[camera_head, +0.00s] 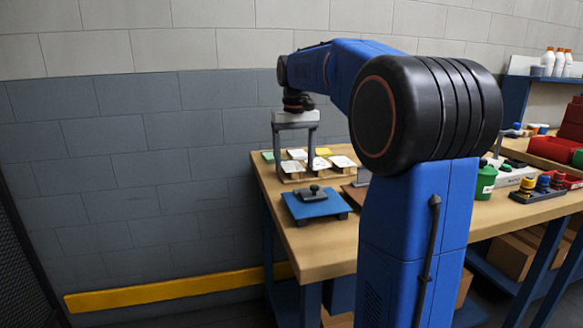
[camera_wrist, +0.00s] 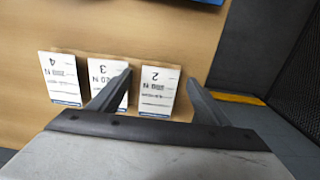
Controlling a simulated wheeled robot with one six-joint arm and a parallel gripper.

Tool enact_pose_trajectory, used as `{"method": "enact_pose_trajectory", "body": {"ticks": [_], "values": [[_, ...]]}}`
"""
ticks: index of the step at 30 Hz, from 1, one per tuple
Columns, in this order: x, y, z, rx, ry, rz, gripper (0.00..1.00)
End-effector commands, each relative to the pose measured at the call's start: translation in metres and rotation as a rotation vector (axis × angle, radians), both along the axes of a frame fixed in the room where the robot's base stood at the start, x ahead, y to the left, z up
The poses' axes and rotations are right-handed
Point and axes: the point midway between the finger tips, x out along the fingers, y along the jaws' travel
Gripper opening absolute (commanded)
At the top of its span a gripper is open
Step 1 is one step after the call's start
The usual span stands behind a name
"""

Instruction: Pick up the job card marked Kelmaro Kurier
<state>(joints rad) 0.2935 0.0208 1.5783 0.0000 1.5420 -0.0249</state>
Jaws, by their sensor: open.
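The small print is too blurred to read, so I cannot tell which is marked Kelmaro Kurier. My gripper (camera_wrist: 159,78) is open and empty above the cards. Card 2 shows between its fingers; the left finger covers part of card 3. In the head view my gripper (camera_head: 295,158) hangs over the card rack, where several white cards (camera_head: 342,161), a yellow one and a green one show.
The wooden workbench (camera_head: 270,225) carries a blue plate (camera_head: 316,205) with a dark handled block in front of the cards. A green tub (camera_head: 486,183), a stamp stand and red bins (camera_head: 555,150) stand to the right. A wall is behind the bench.

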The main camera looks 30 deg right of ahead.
Motion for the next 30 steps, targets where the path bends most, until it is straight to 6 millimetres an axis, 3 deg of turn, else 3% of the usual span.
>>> {"method": "enact_pose_trajectory", "body": {"ticks": [24,30], "values": [[0.0,0.0,-0.005,0.0,0.001,0.0,0.7],[0.0,0.0,-0.005,0.0,0.001,0.0,0.27]]}}
